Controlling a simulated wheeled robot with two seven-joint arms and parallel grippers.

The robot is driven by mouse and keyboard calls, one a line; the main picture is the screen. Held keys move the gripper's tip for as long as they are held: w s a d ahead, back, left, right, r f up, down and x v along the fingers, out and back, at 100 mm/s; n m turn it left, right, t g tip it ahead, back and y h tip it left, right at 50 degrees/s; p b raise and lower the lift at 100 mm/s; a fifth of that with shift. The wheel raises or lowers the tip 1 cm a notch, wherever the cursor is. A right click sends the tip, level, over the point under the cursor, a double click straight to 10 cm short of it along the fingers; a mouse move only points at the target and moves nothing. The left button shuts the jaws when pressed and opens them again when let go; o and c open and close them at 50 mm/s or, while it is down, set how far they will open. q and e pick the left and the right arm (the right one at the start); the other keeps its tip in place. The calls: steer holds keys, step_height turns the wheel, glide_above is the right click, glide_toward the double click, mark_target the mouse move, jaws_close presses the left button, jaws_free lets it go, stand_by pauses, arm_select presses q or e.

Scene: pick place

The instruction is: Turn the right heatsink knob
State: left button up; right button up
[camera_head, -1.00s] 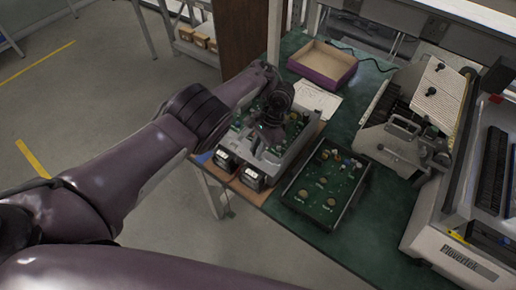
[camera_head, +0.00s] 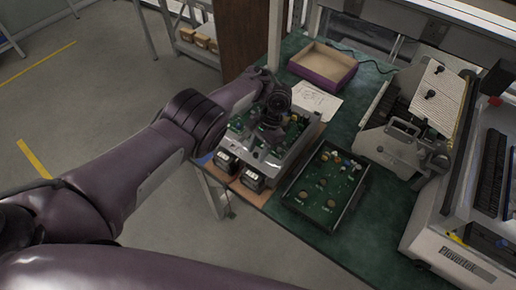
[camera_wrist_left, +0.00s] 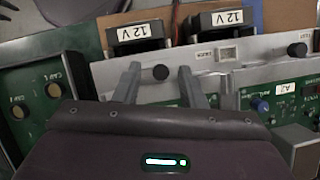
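The grey heatsink panel (camera_wrist_left: 250,52) carries two black knobs in the left wrist view. One knob (camera_wrist_left: 161,72) sits between the two fingers of my left gripper (camera_wrist_left: 160,82), with a gap on each side. The other knob (camera_wrist_left: 297,50) is farther right in that view. My left gripper is open and reaches down over the electronics unit (camera_head: 300,137) in the head view (camera_head: 268,146). The knobs are too small and covered to make out there. My right gripper is not in view.
Two black 12 V blocks (camera_wrist_left: 137,34) (camera_wrist_left: 215,21) stand beside the panel. A green circuit board in a black tray (camera_head: 327,190) lies right of the unit. A purple-sided box (camera_head: 323,65) and a paper sheet (camera_head: 316,99) lie behind. A large machine (camera_head: 440,140) stands at right.

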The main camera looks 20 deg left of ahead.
arm_select(q)
steer(key=shift+r, duration=0.1)
steer(key=p+v, duration=0.1)
steer(key=v, duration=0.6)
steer(key=shift+r, duration=0.35)
steer(key=shift+d+f, duration=0.1)
